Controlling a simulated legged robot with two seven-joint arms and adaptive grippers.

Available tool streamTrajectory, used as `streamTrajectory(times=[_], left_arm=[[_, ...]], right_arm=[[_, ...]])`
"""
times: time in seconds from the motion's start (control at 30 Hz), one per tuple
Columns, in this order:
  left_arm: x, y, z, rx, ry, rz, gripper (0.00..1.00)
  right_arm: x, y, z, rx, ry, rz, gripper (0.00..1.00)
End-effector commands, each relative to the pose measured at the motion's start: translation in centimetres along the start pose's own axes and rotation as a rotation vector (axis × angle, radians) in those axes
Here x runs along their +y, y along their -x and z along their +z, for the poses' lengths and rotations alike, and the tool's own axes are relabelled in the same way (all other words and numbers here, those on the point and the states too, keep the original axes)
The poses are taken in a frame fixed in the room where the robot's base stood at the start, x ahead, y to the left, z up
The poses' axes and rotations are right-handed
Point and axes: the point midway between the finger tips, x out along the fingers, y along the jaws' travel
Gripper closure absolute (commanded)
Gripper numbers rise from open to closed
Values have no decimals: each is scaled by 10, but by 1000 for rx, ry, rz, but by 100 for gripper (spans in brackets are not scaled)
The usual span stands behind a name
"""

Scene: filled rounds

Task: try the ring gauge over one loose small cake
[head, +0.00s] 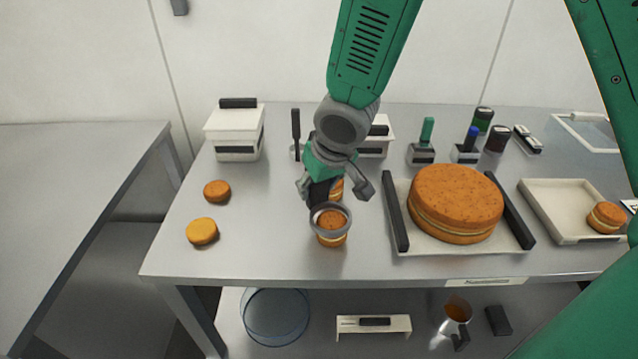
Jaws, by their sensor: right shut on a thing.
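The ring gauge (345,211) is a grey ring near the front middle of the table. My right gripper (323,186) is shut on its dark handle part, just behind the ring. A small layered cake (332,239) stands under the ring, its brown top showing through the opening and its side showing below the rim. I cannot tell whether the ring sits around its top or just above it. Another small cake (337,189) is partly hidden behind the gripper. Two more small cakes, an orange-brown one (217,191) and a yellower one (202,231), lie at the left. My left gripper is not in view.
A large layered cake (457,198) sits on a tray with dark handles (397,222), close right of the ring. A white tray (560,228) at the right holds a small cake (605,217). White boxes (235,135) and stamps (422,150) stand behind. The front left is clear.

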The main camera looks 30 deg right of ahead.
Motion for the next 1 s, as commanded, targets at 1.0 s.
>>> streamTrajectory(times=[1.0], left_arm=[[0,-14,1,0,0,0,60]], right_arm=[[2,-20,8,1,-1,-1,92]])
